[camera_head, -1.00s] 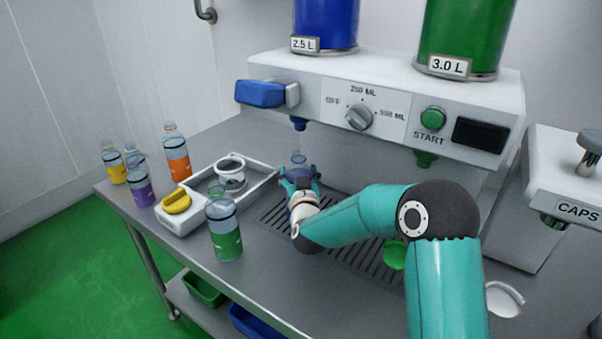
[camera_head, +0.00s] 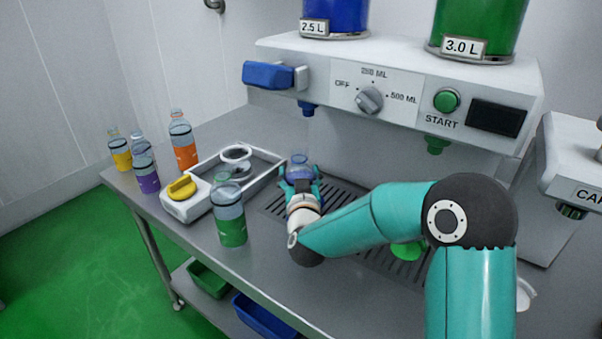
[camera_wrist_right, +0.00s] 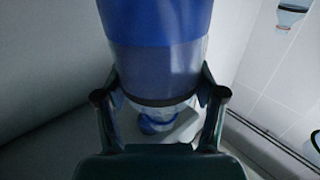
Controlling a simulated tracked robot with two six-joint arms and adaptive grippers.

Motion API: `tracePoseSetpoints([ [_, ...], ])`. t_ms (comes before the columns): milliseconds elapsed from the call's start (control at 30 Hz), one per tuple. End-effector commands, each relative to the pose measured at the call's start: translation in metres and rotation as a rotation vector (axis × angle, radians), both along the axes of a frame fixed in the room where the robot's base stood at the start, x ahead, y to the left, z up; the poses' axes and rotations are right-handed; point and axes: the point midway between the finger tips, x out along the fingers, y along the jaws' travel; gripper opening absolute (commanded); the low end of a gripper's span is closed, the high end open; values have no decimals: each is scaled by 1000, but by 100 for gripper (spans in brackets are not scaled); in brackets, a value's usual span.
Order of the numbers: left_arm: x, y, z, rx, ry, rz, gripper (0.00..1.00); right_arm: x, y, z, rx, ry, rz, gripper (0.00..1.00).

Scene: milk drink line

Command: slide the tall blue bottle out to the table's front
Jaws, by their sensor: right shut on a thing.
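The blue bottle (camera_head: 298,163) stands upright near the left end of the drain grate, under the blue nozzle. Most of it is hidden behind my right gripper (camera_head: 302,182), which is shut on it from the front. In the right wrist view the blue bottle (camera_wrist_right: 158,45) fills the upper middle, with a finger of the gripper (camera_wrist_right: 160,102) on each side of it. My left gripper is not in view.
A green bottle (camera_head: 230,222) stands left of my arm near the front edge. A white tray (camera_head: 270,171) with a yellow knob (camera_head: 182,187) is behind it. Orange (camera_head: 183,144), purple (camera_head: 145,170) and yellow (camera_head: 119,152) bottles stand at the left. The dispenser (camera_head: 390,88) overhangs the back.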

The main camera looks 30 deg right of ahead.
Motion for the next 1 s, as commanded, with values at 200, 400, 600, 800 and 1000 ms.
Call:
tracePoseSetpoints([
  [200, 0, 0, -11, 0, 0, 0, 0, -18, 21, 2, -2, -8, 1, 7],
  [400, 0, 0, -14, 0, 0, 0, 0, -30, 34, 3, -1, -7, 1, 7],
  [600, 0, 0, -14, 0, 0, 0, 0, -32, 35, 4, -2, -7, -2, 7],
  [800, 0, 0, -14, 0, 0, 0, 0, -32, 36, 3, -1, -7, -1, 7],
  [1000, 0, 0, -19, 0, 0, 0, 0, -42, 49, 2, -1, -7, 2, 7],
])
